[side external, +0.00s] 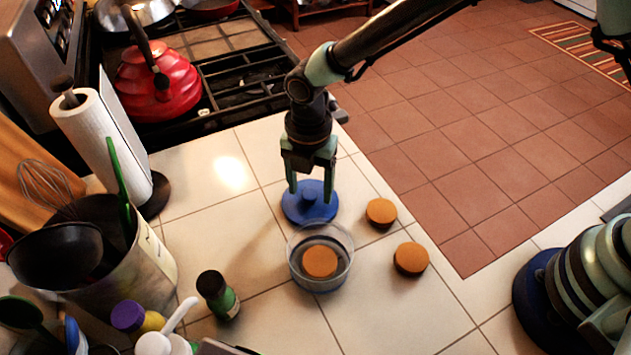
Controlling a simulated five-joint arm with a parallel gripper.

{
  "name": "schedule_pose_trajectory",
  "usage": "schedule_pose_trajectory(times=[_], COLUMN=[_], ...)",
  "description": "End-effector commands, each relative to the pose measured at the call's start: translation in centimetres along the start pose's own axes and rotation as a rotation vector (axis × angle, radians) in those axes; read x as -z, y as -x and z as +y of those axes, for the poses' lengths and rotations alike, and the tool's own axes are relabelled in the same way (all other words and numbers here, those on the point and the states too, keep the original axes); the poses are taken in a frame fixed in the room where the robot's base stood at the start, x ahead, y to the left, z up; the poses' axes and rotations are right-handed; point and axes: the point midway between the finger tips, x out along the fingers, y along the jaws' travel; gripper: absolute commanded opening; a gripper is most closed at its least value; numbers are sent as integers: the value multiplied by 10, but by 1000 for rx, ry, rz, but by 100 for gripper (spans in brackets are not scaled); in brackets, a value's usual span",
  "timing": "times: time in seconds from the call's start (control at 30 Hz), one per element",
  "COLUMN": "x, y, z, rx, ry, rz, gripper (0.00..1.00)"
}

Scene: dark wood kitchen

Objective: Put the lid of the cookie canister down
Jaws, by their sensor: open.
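The blue lid (303,213) with a raised knob lies flat on the tiled counter, just behind the canister. The cookie canister (337,277) is a clear round container with a bluish base, and it is open at the top. An orange-brown cookie (320,261) shows inside it. Two more cookies lie on the counter to the right, one nearer the back (381,212) and one nearer the front (411,258). My gripper (312,192) points down over the lid, with its green fingers open on either side of the knob. I cannot tell whether a finger touches the lid.
A green spice jar (218,296) stands left of the canister. A utensil pot (150,260) and a paper towel roll (113,140) stand further left. The stove with a red kettle (155,85) is behind. The counter edge drops to the floor at right.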

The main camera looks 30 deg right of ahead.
Motion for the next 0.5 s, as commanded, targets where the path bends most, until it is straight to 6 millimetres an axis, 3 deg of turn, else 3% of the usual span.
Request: schedule_pose_trajectory(times=[0.5], x=[0], y=[93], z=[1], rx=[-5], ry=[0], rz=[-1], gripper=[67])
